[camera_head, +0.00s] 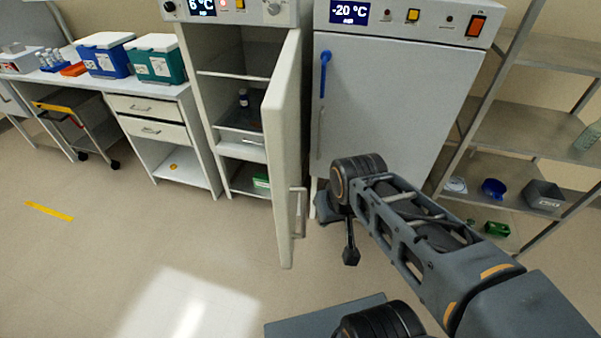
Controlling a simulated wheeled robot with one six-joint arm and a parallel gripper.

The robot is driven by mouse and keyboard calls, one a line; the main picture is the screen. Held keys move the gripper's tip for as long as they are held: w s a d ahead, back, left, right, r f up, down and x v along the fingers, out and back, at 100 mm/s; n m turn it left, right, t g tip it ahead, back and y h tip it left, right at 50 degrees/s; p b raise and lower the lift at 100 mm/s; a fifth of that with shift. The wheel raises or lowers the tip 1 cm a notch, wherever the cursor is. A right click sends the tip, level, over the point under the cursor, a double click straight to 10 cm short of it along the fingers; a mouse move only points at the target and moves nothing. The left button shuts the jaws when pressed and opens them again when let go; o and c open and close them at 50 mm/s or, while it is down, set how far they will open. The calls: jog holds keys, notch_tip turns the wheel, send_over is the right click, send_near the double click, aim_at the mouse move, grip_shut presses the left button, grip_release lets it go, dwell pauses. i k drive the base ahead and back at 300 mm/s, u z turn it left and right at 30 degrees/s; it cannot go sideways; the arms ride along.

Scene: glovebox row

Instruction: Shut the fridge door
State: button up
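The fridge (196,85) with the "6 °C" display stands left of centre. Its white door (281,150) is wide open, hinged at the right and sticking out toward me. The door's vertical handle (299,212) is on its outer, right-hand face. Inside are shelves with a small dark bottle (244,99) and a green-and-white box (261,182) low down. My gripper (350,256) is right of the door, on its outer side, pointing down and apart from the handle in the picture. My wrist hides much of it, so its opening is unclear.
A shut "-20 °C" freezer (385,95) with a blue handle stands right of the fridge. An open metal shelf rack (535,122) is at the far right. A bench with drawers (150,108) and cool boxes (103,55) is at left. The floor (150,240) at front left is clear.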

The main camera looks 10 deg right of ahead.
aim_at(280, 109)
jog(key=k, duration=0.15)
jog(key=z, duration=1.7)
jog(key=i, duration=0.7)
jog(key=u, duration=2)
jog(key=k, duration=0.2)
jog(key=u, duration=0.9)
